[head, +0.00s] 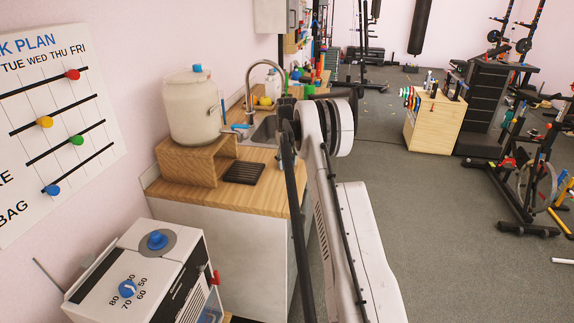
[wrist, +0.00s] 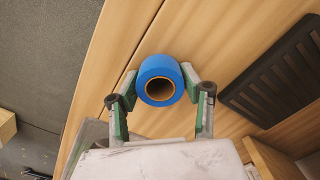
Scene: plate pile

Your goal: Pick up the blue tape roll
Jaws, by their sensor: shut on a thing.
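The blue tape roll (wrist: 160,66) is between the two fingers of my gripper (wrist: 160,82) in the wrist view, above the wooden countertop (wrist: 215,50). Its brown core hole faces the camera. The fingers have green pads and press on the roll from its left and right sides. I cannot tell whether the roll rests on the counter or is raised off it.
A ribbed black mat (wrist: 285,75) lies right of the roll; it also shows in the head view (head: 245,172). A wooden stand (head: 185,163) carries a large jar (head: 193,110). A sink and faucet (head: 252,80) are behind. The counter's edge is left in the wrist view.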

